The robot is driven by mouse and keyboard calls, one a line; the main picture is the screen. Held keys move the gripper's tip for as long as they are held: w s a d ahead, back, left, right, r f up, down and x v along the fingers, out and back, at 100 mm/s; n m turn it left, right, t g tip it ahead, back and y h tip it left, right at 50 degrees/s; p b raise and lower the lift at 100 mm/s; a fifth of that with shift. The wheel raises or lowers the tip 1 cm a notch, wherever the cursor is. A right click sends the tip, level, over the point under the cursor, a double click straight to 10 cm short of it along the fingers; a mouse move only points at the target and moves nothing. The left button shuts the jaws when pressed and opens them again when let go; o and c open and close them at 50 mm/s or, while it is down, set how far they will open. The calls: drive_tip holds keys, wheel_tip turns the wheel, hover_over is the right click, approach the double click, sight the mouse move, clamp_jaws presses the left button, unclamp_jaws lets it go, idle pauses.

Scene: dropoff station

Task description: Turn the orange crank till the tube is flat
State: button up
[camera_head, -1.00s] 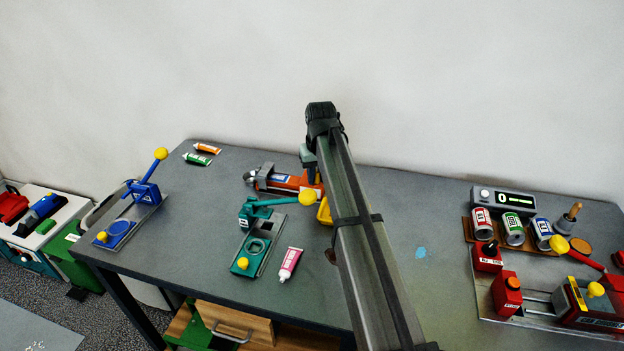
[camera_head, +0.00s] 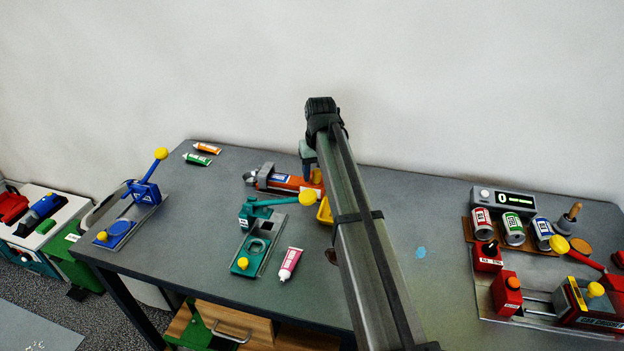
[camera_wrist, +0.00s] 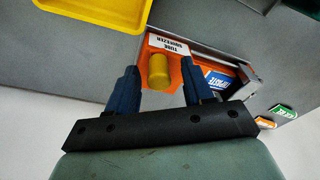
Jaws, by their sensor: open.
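The orange tube squeezer (camera_head: 293,184) lies behind the green press in the head view, partly hidden by my arm. In the wrist view its orange end (camera_wrist: 153,49) carries a "TUBE SQUEEZER" label and a yellow knob (camera_wrist: 159,72). A white, blue and orange printed piece (camera_wrist: 222,80) lies in its body; I cannot tell how flat it is. My gripper (camera_wrist: 160,66) is open, with its blue fingers on either side of the knob and gaps showing. In the head view my gripper is mostly hidden behind my arm.
A yellow tray (camera_wrist: 95,10) stands close beside the squeezer. The green press (camera_head: 256,246) and a pink tube (camera_head: 290,263) lie in front. Green (camera_head: 197,159) and orange (camera_head: 207,148) tubes lie at the back left. Cans and a red machine stand at right.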

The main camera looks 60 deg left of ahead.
drive_tip(key=shift+r, duration=2.45)
